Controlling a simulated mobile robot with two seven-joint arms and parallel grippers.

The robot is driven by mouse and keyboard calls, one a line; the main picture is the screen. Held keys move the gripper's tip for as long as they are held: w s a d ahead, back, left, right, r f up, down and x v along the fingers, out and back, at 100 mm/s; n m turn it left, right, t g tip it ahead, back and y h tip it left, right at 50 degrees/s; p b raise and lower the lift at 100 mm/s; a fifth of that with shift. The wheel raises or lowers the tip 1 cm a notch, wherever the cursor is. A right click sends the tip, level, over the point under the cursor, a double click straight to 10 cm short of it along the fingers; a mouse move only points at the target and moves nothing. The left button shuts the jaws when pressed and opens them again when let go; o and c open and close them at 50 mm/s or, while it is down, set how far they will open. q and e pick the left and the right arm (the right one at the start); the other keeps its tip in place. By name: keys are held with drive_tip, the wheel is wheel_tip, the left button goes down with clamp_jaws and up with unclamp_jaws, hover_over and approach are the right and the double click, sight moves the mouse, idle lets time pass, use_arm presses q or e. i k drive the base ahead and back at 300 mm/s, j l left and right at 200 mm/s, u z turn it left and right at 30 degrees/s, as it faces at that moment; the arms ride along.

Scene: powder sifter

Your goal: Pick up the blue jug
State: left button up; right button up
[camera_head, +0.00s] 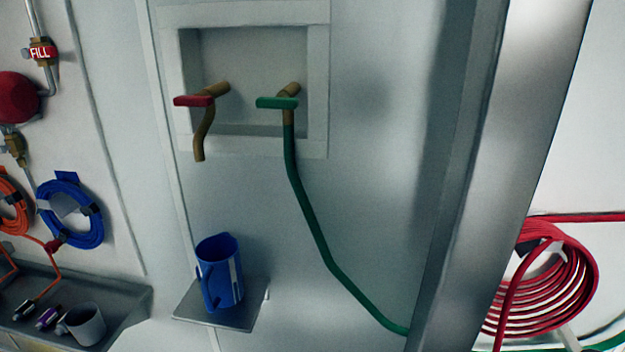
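The blue jug (222,272) stands upright on a small grey shelf (188,307) that juts from the wall, below the recessed taps. Its handle is on its left front side, and pale markings run down its right side. Nothing is in front of the jug. Neither my left nor my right gripper shows in the head view.
Above the jug are a red-handled tap (194,101) and a green-handled tap (277,103) with a green hose (310,215) running down right. A metal post (497,170) stands at right. A grey mug (86,325) sits in the left tray (125,305).

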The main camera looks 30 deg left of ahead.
sight(219, 268)
drive_tip(key=k+u, duration=0.1)
drive_tip(key=u, duration=0.7)
drive_tip(key=i+u, duration=0.1)
drive_tip(key=u, duration=0.65)
drive_tip(key=z, duration=2.25)
drive_tip(key=u, duration=2.15)
